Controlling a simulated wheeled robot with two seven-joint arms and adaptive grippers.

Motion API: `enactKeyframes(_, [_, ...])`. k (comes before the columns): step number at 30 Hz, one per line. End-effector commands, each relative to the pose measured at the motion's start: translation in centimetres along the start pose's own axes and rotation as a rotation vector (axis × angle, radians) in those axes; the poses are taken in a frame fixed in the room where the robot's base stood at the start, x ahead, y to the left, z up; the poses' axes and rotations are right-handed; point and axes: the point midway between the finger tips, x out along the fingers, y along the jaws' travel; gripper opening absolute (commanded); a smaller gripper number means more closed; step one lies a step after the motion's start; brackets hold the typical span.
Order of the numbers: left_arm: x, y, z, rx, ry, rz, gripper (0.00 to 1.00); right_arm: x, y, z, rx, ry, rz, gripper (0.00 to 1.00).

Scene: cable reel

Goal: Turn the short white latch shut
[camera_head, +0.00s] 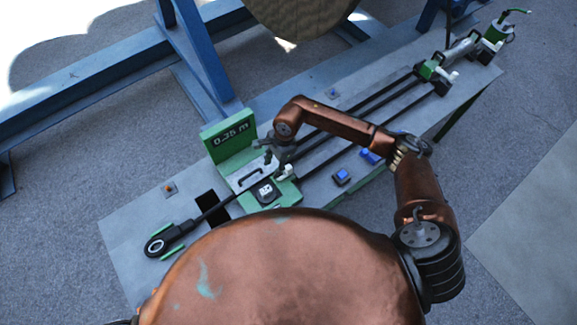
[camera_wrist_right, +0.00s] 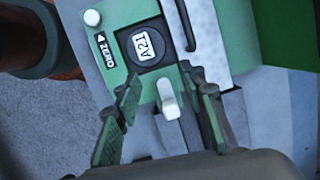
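In the head view the latch (camera_head: 286,171) shows small beside the green housing. My right gripper (camera_head: 272,157) is over it, reaching in from the right. In the wrist view my right gripper (camera_wrist_right: 168,84) is open, with one finger on each side of the latch and visible gaps between. Whether any fingertip touches the plate I cannot tell. My left gripper is not in view.
A green display reading 0.35 m (camera_head: 229,135) stands behind the latch. A black metal handle (camera_wrist_right: 182,22) is close to the right finger. Dark rails run to a far green clamp (camera_head: 430,68). Blue blocks (camera_head: 342,177) sit on the bench. A black cable end (camera_head: 165,240) lies at left.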

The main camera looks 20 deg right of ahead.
Motion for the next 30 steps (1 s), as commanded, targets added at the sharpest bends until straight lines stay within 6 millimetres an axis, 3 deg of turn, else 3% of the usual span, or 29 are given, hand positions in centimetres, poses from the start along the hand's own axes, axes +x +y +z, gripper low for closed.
enactKeyframes(1, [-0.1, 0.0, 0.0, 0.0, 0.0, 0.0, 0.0, -0.6, -0.2, -2.4, -0.024, 0.085, 0.015, 0.38])
enactKeyframes(3, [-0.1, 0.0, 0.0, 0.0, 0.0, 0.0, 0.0, -1.1, -0.2, -4.8, -0.045, 0.171, 0.035, 0.38])
enactKeyframes(6, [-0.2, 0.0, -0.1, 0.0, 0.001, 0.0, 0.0, -1.3, -0.2, -6.5, -0.059, 0.232, 0.053, 0.38])
enactKeyframes(21, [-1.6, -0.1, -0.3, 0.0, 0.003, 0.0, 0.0, 5.0, 0.2, -8.2, -0.058, 0.236, 0.055, 0.38])
enactKeyframes(30, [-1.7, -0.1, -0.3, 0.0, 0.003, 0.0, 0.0, 5.9, 0.2, -8.4, -0.058, 0.236, 0.053, 0.38])
